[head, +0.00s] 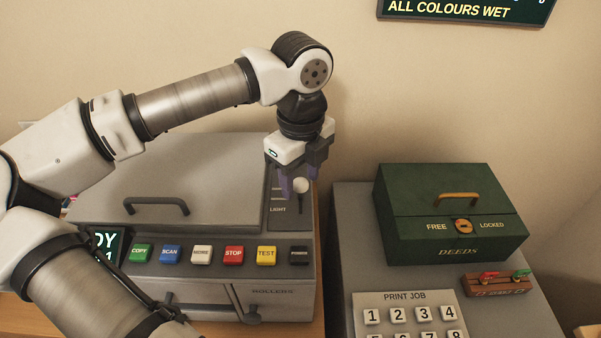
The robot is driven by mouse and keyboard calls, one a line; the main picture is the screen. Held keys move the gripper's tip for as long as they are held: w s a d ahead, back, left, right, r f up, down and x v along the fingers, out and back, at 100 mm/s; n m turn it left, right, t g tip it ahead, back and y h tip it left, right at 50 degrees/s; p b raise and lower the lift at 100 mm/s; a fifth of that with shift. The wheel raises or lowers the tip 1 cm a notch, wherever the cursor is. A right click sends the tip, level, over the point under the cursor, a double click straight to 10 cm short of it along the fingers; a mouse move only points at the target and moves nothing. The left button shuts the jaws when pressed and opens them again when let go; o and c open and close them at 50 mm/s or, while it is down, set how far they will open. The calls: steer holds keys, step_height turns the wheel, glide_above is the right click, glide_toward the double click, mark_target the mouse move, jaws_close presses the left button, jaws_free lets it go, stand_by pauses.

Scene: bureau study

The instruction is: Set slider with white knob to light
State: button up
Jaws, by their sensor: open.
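The slider's white knob (301,185) shows on the dark panel (279,213) at the right end of the grey copier. A dark slot runs below the knob, and the label LIGHT (278,209) is printed near the panel's lower end. My gripper (299,183) points down over this panel with its purple-tinted fingers open, right at the knob. The knob appears between or just in front of the fingers; I cannot tell whether they touch it. The upper part of the panel and its other labels are partly hidden by my gripper.
The copier's lid handle (157,203) stands up left of the panel. A row of coloured buttons (233,255) and the ROLLERS lever (250,314) are in front. A green DEEDS box (450,210) stands on a grey cabinet to the right, beside a print job keypad (405,300).

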steer(key=shift+c, duration=0.2)
jaws_close()
steer(key=shift+s+b, duration=0.95)
steer(key=shift+s, duration=0.45)
steer(key=shift+o, duration=0.2)
jaws_free()
steer(key=shift+s, duration=0.1)
steer(key=shift+r, duration=0.1)
step_height(320, 180, up, 14)
steer(key=b, duration=0.1)
steer(key=shift+f, duration=0.2)
